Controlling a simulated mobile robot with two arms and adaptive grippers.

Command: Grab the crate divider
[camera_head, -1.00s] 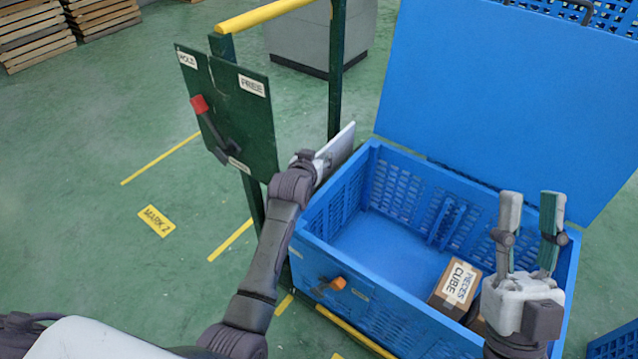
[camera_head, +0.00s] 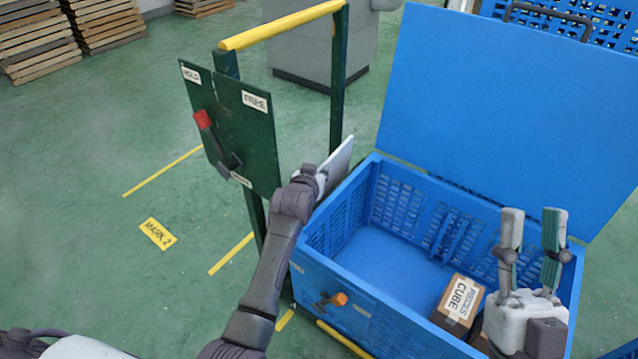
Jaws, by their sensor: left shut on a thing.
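The blue crate (camera_head: 335,292) is open at the top, with slotted walls. I cannot surely pick out the crate divider; a short upright blue slotted piece (camera_head: 445,234) stands by the far inner wall. A large plain blue panel (camera_head: 480,110) stands tilted behind the crate; I cannot tell if it is a lid or the divider. My right gripper (camera_head: 533,238) is open and empty, fingers up, over the crate's right end.
A brown box marked CUBE (camera_head: 458,303) lies inside the crate at the right. The green trolley frame has a yellow top bar (camera_head: 280,27) and a sign plate with a red-knobbed lever (camera_head: 202,118). Wooden pallets (camera_head: 85,40) are stacked far left. The left floor is clear.

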